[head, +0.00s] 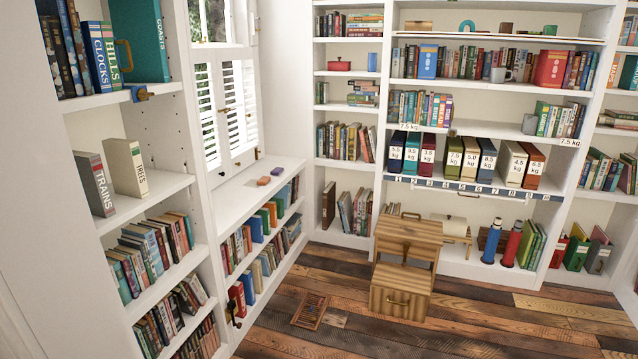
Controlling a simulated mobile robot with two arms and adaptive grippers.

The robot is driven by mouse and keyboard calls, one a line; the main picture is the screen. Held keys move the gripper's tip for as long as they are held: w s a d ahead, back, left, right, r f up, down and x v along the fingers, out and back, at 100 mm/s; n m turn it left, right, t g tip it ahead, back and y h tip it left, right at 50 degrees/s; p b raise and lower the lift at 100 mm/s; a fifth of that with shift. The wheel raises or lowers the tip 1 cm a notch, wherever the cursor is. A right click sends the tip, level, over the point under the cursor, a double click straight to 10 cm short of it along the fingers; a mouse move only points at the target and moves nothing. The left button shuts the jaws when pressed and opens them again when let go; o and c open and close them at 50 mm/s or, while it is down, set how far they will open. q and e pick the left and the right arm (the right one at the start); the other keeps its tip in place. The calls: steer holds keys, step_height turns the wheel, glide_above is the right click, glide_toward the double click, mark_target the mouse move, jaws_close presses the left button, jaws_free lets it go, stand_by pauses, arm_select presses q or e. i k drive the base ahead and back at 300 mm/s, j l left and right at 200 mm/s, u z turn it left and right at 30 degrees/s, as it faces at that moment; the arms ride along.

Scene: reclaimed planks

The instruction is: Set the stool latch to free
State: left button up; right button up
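A wooden step stool (420,228) stands upright on the plank floor in front of the back shelves, at the middle right of the head view. A small dark fitting (406,248) shows on the upper front, and a slot or handle shows in the top. I cannot tell which part is the latch or how it is set. Neither of my grippers is in view.
A small brown slatted piece (310,311) lies on the floor left of the stool. Open planks (480,320) lie in front and to the right. Shelves full of books (150,255) line the left wall. Red and blue cylinders (511,245) stand on the low back shelf.

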mark_target(405, 245)
steer(key=i+j+u, duration=0.2)
steer(key=i, duration=0.55)
steer(key=i+l+u, duration=0.15)
steer(key=i, duration=0.55)
steer(key=i+l+u, duration=0.2)
steer(key=i, duration=0.55)
steer(key=z, duration=1.35)
